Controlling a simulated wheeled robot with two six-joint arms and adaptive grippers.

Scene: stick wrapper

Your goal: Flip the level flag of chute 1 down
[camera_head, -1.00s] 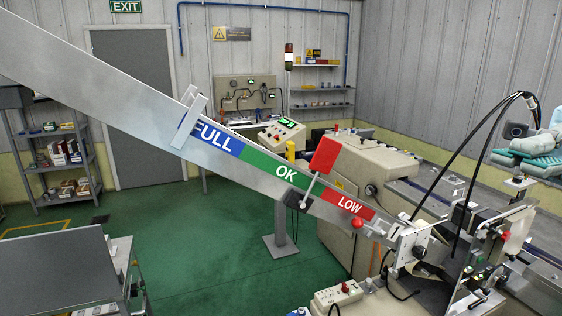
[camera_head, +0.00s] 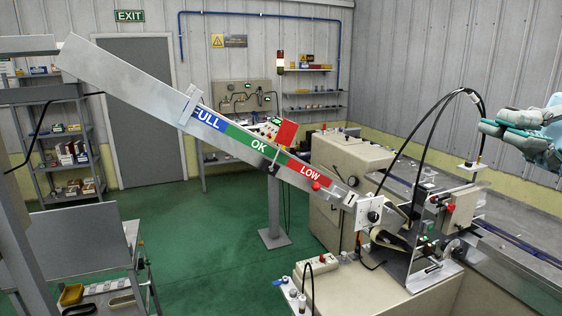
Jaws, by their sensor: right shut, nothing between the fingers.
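The chute (camera_head: 130,85) slopes down from the upper left to the machine at the right. It carries a blue FULL (camera_head: 208,117), a green OK (camera_head: 258,146) and a red LOW (camera_head: 308,175) band. A small plate marked 1 (camera_head: 349,199) sits at its lower end. The red level flag (camera_head: 286,132) stands up above the chute edge on a short arm, near the OK band. A red knob (camera_head: 316,186) is below the LOW band. My right gripper (camera_head: 486,127) is at the far right, shut and empty, well apart from the flag. My left gripper is out of view.
The wrapping machine (camera_head: 400,262) with black cables fills the lower right. A support post (camera_head: 274,210) stands under the chute. A grey cart (camera_head: 85,242) is at the lower left and a shelf rack (camera_head: 68,150) behind it. Green floor (camera_head: 215,265) is clear between.

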